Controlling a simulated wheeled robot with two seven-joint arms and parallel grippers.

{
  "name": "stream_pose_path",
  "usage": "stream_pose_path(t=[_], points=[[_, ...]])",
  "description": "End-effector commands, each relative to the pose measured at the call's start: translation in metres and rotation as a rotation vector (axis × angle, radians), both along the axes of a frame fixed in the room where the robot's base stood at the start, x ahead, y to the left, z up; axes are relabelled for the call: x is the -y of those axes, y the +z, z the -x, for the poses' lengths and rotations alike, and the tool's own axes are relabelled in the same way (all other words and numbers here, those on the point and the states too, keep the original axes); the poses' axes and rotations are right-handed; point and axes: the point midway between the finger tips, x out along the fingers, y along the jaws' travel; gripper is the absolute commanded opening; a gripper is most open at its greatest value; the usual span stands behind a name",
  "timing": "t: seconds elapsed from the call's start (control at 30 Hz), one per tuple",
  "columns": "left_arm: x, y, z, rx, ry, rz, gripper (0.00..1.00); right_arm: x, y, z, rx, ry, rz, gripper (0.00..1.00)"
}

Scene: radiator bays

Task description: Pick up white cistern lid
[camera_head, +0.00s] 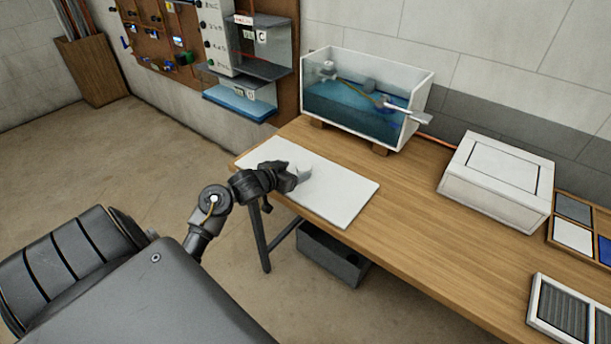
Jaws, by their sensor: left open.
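The white cistern lid (343,196) is a flat pale slab lying on the near left part of the wooden bench. A small white raised piece (303,170) shows on it beside my gripper; I cannot tell whether it is a knob of the lid. My left gripper (291,179) is open over the lid's near left side, close to this raised piece. Whether the fingers touch it is unclear. The open cistern (353,111), with clear front and blue water, stands on wooden blocks behind the lid. My right gripper is out of view.
The wooden bench (420,195) is bare between the lid and a white box (497,180) at right. Sample frames (575,222) and a grey grille (563,308) lie farther right. A grey bin (331,254) stands under the bench. A pegboard (160,27) hangs at the back left.

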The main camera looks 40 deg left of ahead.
Motion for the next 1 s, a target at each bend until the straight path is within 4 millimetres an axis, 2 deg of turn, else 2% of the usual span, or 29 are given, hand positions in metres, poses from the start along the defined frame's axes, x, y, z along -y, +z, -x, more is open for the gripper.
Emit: stream_pose_path(t=[0.27,0.5,0.6,0.87,1.0], points=[[0.001,-0.004,-0.011,0.0,-0.001,0.002,0.68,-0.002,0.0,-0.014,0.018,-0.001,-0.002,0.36],[0.002,-0.017,-0.044,0.001,-0.004,0.002,0.68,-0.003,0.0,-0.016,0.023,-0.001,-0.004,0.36],[0.001,-0.021,-0.052,0.0,-0.003,0.001,0.68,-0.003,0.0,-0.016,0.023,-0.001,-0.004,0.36],[0.001,-0.022,-0.055,0.0,-0.004,-0.001,0.68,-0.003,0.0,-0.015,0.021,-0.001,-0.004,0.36],[0.001,-0.022,-0.055,0.0,-0.004,-0.001,0.52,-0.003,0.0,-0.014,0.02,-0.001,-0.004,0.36]])
